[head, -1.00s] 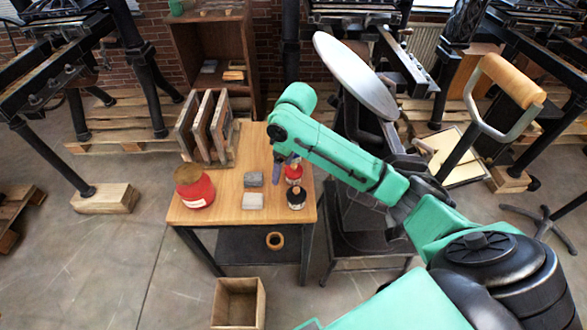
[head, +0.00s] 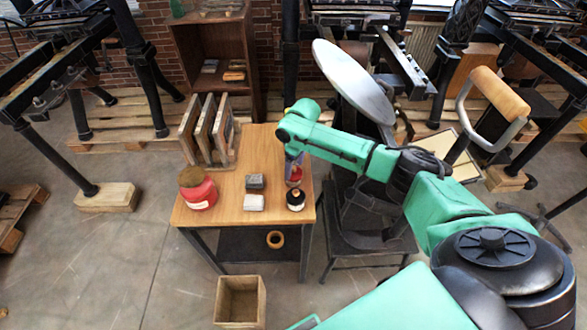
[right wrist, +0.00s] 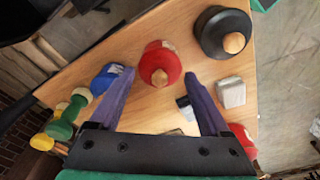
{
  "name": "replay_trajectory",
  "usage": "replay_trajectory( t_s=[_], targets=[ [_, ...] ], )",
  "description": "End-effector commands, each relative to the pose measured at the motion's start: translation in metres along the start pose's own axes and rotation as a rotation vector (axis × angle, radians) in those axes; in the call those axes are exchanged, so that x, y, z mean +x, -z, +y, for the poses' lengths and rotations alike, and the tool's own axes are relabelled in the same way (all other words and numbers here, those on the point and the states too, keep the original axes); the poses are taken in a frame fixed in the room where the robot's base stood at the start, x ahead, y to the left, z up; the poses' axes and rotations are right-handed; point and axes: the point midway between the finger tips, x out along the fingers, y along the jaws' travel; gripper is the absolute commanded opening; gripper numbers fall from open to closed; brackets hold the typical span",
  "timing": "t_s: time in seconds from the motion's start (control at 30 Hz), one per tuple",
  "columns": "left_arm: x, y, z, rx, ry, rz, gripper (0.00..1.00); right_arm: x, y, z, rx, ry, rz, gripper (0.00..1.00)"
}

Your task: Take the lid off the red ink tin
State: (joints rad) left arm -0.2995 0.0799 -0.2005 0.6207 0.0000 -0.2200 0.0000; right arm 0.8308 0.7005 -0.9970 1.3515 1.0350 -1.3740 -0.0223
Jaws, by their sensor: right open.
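The red ink tin (right wrist: 163,58) stands upright on the wooden table, with a red lid and a pale wooden knob (right wrist: 159,78) on top. In the head view, the red tin (head: 295,179) is partly hidden by my right gripper (head: 293,160). My right gripper (right wrist: 159,77) is open, with its purple fingers pointing down and spread to either side of the knob in the wrist view. Nothing is held between them; the height gap to the knob cannot be told. My left gripper is not in view.
A black tin (head: 296,201) stands close in front of the red one; a blue tin (right wrist: 107,78) is beside it. Two small blocks (head: 254,202), a large red jar (head: 198,190) and a wooden rack (head: 212,135) share the table (head: 234,222). A box (head: 239,300) is on the floor.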

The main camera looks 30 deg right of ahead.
Motion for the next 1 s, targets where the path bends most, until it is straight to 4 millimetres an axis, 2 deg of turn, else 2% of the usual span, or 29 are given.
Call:
replay_trajectory(
  t_s=[0.2,0.23,0.43,0.83,1.0],
  targets=[
    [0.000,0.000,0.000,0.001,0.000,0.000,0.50,0.005,0.000,0.000,0.000,-0.001,0.001,0.81],
    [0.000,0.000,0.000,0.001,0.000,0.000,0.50,0.005,0.000,0.000,0.000,-0.001,0.001,0.77],
    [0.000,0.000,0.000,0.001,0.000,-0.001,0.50,0.005,0.000,0.000,-0.001,0.000,0.000,0.00],
    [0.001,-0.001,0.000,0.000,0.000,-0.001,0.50,0.006,-0.001,-0.001,-0.001,0.003,-0.004,0.00],
    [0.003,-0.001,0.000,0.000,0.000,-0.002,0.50,-0.008,0.002,-0.001,-0.002,0.003,0.000,0.00]
  ],
)
